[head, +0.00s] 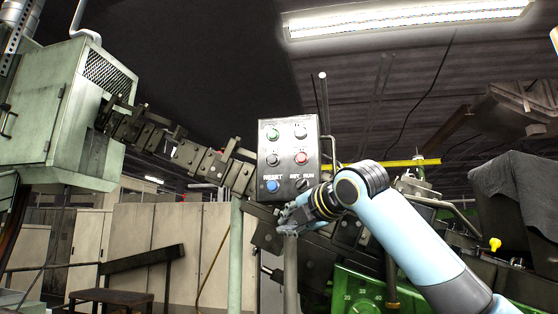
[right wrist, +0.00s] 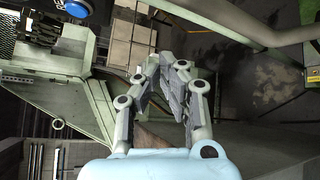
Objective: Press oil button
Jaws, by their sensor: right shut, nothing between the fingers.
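The upper labels are too small to read, so I cannot tell which button is oil. My right gripper (head: 287,220) is just below the box's lower edge. In the right wrist view its fingers (right wrist: 168,68) are together and empty, with a blue button (right wrist: 78,8) at the top left.
A pale green machine cabinet (head: 45,105) stands at the left, with a dark linked rail running from it behind the box. A pale green post (head: 236,250) and green machine parts (head: 358,295) are below. A dark covered bin (head: 525,200) is at the right.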

